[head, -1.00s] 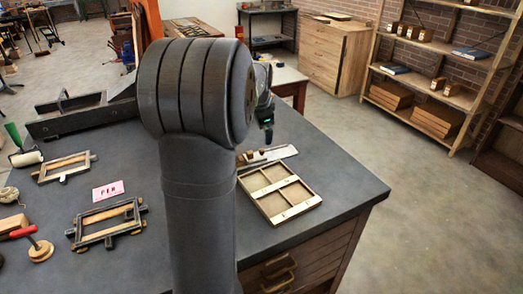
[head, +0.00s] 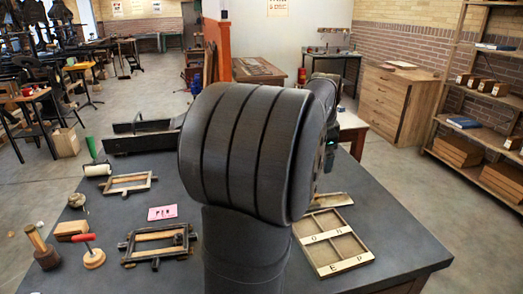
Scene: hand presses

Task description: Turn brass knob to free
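I cannot make out a brass knob in the head view. A dark metal frame (head: 128,248) with wooden bars lies on the bench left of my arm, with small fittings on its edges too small to tell apart. A second, lighter frame (head: 128,191) lies farther back. My large grey arm link fills the middle of the view. Part of my wrist with a small green light shows behind its right side, above the bench. My gripper's fingers are hidden, so whether they hold anything does not show.
A pink card (head: 162,212) lies between the frames. A red-handled tool (head: 92,254), a wooden mallet (head: 42,248) and a roller (head: 96,168) are at left. A lettered, divided tray (head: 333,243) lies right of my arm. A long dark device (head: 143,136) stands at the back.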

